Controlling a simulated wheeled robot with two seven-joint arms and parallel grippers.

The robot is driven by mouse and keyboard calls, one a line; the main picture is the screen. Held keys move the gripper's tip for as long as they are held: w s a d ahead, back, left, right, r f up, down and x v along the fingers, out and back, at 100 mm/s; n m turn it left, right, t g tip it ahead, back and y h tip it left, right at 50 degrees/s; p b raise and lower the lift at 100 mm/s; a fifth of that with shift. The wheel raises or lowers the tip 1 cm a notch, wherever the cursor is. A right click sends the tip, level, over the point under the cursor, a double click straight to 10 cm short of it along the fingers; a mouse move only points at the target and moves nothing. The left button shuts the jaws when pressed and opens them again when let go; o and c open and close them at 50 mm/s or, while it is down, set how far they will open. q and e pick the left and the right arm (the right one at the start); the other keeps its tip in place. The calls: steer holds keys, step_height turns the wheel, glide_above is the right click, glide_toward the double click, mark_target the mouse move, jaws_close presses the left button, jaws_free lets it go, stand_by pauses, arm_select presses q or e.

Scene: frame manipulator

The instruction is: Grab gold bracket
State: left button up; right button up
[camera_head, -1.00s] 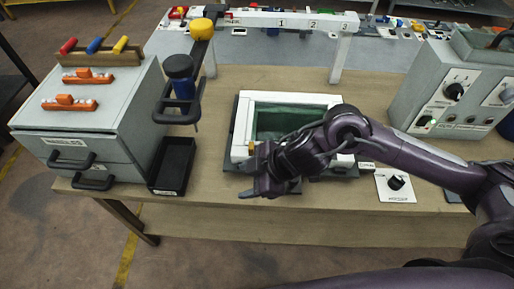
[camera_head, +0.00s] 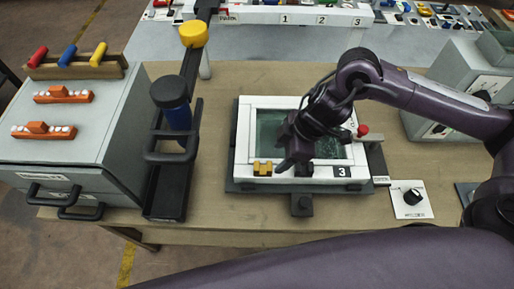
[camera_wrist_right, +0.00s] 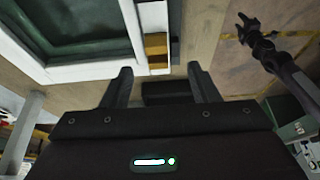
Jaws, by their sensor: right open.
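The gold bracket (camera_head: 262,168) sits on the front rim of the white frame (camera_head: 243,135), left of the middle. It also shows in the right wrist view (camera_wrist_right: 156,48), at the edge of the white frame just beyond the fingertips. My right gripper (camera_head: 288,164) is over the front part of the frame, just right of the bracket. In the wrist view my right gripper (camera_wrist_right: 160,74) has its two fingers apart with nothing held between them. My left gripper does not show in the head view.
A grey drawer cabinet (camera_head: 75,150) is further left. A dial plate (camera_head: 411,199) lies right. A dark jointed shape (camera_wrist_right: 265,50) shows in the wrist view.

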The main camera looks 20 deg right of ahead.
mark_target(267, 166)
steer(key=shift+w+a+f, duration=0.2)
steer(key=shift+w+f, duration=0.2)
steer(key=shift+w, duration=0.2)
steer(key=f, duration=0.1)
steer(key=a+f+p, duration=0.1)
steer(key=f+p, duration=0.1)
steer(key=shift+s+a, duration=0.35)
steer(key=x, duration=0.2)
steer(key=shift+w+f, duration=0.3)
steer(key=shift+w+a+f, duration=0.1)
steer(key=shift+a+f, duration=0.05)
steer(key=shift+f, duration=0.25)
steer(key=c, duration=1.1)
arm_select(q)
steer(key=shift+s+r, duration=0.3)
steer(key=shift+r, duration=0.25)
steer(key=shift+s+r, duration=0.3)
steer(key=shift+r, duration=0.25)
arm_select(e)
steer(key=shift+o, duration=0.2)
steer(key=shift+r, duration=0.2)
